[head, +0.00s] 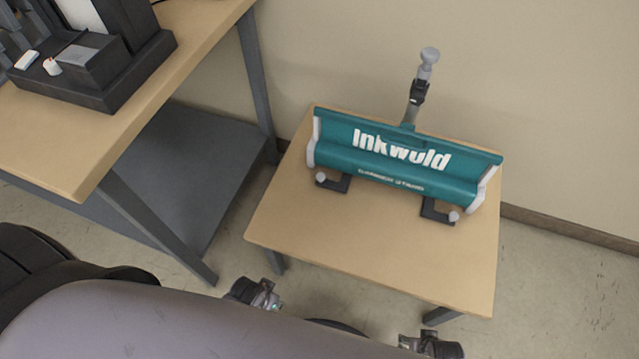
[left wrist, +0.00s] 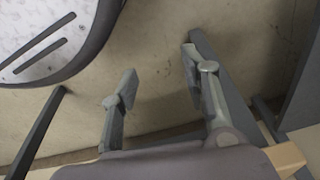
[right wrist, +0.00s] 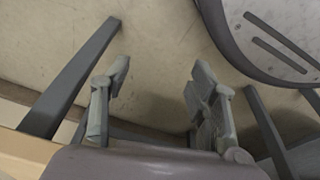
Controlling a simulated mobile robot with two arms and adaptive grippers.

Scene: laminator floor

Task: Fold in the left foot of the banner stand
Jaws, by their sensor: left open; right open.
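The teal banner stand (head: 405,165), lettered "Inkwold", lies across the small wooden table (head: 370,250) in the head view. Its left foot (head: 333,184) is a dark L-shaped bracket with a pale knob and sticks out in front of the base. Its right foot (head: 438,211) sticks out too. My left gripper (left wrist: 162,80) is open and empty in the left wrist view, with bare floor beyond. My right gripper (right wrist: 158,82) is open and empty in the right wrist view. In the head view, parts of both show low before the table, apart from the stand.
A grey post (head: 419,90) with a round knob stands up behind the stand. A larger workbench (head: 60,150) with dark equipment (head: 100,75) is at the left, with a grey lower shelf (head: 195,155). The wall is close behind the small table. The table's front part is clear.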

